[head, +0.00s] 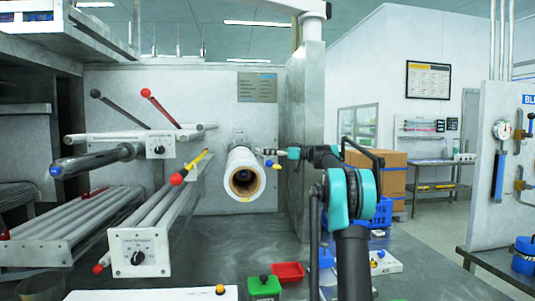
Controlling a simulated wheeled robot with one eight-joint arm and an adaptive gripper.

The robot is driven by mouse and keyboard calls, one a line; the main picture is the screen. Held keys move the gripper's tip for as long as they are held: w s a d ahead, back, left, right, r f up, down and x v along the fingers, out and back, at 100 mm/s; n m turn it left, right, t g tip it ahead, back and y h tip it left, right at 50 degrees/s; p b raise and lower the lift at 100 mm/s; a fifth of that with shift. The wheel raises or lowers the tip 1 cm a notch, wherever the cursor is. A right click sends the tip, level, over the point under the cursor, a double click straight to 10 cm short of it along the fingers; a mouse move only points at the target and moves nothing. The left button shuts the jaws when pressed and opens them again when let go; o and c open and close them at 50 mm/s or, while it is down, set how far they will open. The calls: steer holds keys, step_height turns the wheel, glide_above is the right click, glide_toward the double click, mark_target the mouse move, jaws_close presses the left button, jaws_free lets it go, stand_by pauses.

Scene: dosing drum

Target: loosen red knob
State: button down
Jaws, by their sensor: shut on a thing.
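My gripper (272,153) is small and far off in the head view, at the end of my arm, just right of the white hollow roll (242,178). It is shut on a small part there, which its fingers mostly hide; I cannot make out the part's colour. Several red knobs show elsewhere, apart from my gripper: a red ball (146,93) on a red lever, a red ball (177,179) on a yellow rod, and a red end (97,269) low on the left frame. I cannot tell which is the task's knob.
A blue knob (269,163) and a yellow knob (276,166) sit close under my gripper. A metal column (306,110) stands behind it. Roller frames with dials fill the left.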

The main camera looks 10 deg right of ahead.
steer(key=shift+n+g+y, duration=0.6)
steer(key=shift+n+g, duration=0.6)
steer(key=shift+g, duration=0.4)
steer(key=shift+n+g+y, duration=0.3)
steer(key=shift+n+g, duration=0.6)
steer(key=shift+g, duration=0.6)
steer(key=c, duration=1.3)
jaws_free()
steer(key=shift+m+t, duration=1)
steer(key=shift+t, duration=0.5)
